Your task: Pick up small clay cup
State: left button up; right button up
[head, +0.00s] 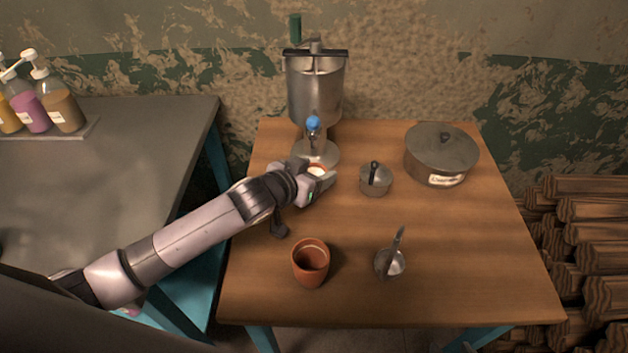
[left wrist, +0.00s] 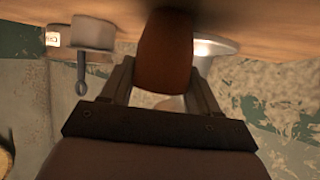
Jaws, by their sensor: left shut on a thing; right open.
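A small clay cup (head: 317,170) with a pale, whitish inside stands near the back left of the wooden table, by the metal dispenser. My left gripper (head: 318,184) is shut on this cup, and its fingers hide part of it. In the left wrist view the brown cup (left wrist: 165,48) sits between the two fingers of my left gripper (left wrist: 163,80). I cannot tell whether its base touches the table. A larger clay cup (head: 311,264) stands apart at the front of the table. My right gripper is not in view.
The metal dispenser (head: 316,90) with a blue-knobbed tap (head: 313,123) stands behind the held cup. A small pot (head: 375,181), a large lidded pot (head: 441,157) and a metal ladle or cup (head: 390,262) stand to the right. The wooden table (head: 470,230) is clear at front right.

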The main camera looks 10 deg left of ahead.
pick_arm(q)
jog(key=shift+r, duration=0.6)
notch_tip(320, 180, up, 3)
jog(key=s+a, duration=0.2)
jog(key=s, duration=0.3)
jog(key=s+a+b, duration=0.1)
jog(key=s+a, duration=0.1)
jog(key=s, duration=0.3)
jog(key=s+a, duration=0.2)
jog(key=s, duration=0.4)
jog(key=shift+s+a+f+b, duration=0.1)
jog(key=shift+a+f+b, duration=0.2)
jog(key=shift+a+f, duration=0.05)
jog(key=shift+s+a, duration=0.1)
jog(key=shift+a, duration=0.05)
